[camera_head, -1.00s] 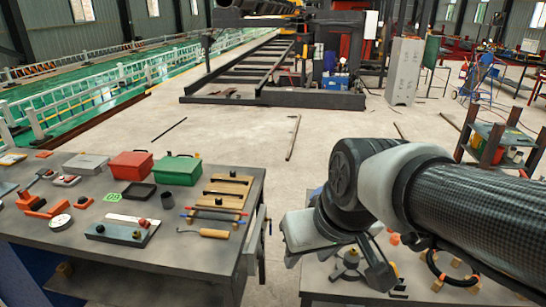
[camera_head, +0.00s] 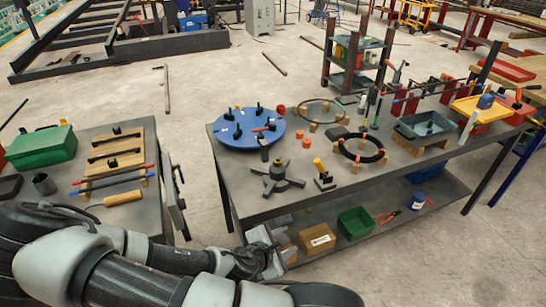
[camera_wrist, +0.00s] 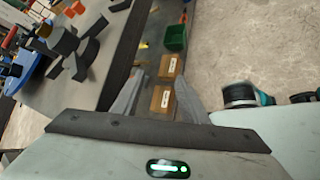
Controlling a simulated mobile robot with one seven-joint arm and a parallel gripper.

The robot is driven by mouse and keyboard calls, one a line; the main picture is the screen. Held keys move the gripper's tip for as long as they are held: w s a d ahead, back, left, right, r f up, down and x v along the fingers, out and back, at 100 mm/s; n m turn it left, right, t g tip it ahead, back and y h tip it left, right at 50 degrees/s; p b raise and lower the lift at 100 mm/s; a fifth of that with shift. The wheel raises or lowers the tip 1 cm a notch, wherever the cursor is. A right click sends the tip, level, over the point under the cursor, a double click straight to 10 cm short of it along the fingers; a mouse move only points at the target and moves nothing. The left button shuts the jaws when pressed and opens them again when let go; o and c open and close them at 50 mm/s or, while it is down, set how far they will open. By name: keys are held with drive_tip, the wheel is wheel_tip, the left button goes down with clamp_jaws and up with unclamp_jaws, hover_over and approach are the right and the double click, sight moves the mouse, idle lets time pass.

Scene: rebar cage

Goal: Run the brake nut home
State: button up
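A dark several-armed star-shaped fixture (camera_head: 277,182) with a raised brass-coloured centre stands near the front left of the right-hand table (camera_head: 240,196). It also shows at the upper left of the wrist view (camera_wrist: 72,48). I cannot tell for certain which part is the brake nut. My gripper (camera_head: 268,252) is low beside the table's front left edge, below and in front of the fixture and apart from it. In the wrist view my two fingers (camera_wrist: 160,92) stand apart with nothing held between them.
A blue round plate (camera_head: 248,130) with black knobs, a black ring (camera_head: 361,148) and a yellow-topped piece (camera_head: 322,172) share the tabletop. Cardboard boxes (camera_head: 317,239) and a green bin (camera_head: 355,221) sit on the lower shelf. Another table (camera_head: 100,218) stands left; bare floor lies between.

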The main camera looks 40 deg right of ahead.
drive_tip(key=w+d+r+n+t+h+b, duration=0.2)
drive_tip(key=w+d+r+n+t, duration=0.2)
drive_tip(key=d+n, duration=0.15)
drive_tip(key=n+t+b, duration=0.4)
drive_tip(key=n+t, duration=0.3)
drive_tip(key=n, duration=0.2)
approach(278, 162)
drive_tip(key=shift+w+d+f+y, duration=0.1)
drive_tip(key=shift+w+d+y, duration=0.05)
drive_tip(key=shift+w+y, duration=0.25)
drive_tip(key=shift+w+d+f+b, duration=0.1)
drive_tip(key=shift+w+b, duration=0.15)
drive_tip(key=shift+b, duration=0.65)
drive_tip(key=w+b, duration=0.1)
drive_tip(key=b, duration=0.2)
drive_tip(key=shift+d, duration=0.3)
drive_tip(key=d+b, duration=0.1)
drive_tip(key=b, duration=0.2)
drive_tip(key=shift+w+g, duration=0.1)
drive_tip(key=shift+g, duration=0.2)
drive_tip(key=x, duration=0.3)
drive_tip(key=b+x, duration=0.1)
drive_tip(key=x, duration=0.3)
drive_tip(key=r+b+x, duration=0.1)
drive_tip(key=x, duration=0.3)
drive_tip(key=shift+w+d+r, duration=0.1)
drive_tip(key=shift+w, duration=0.15)
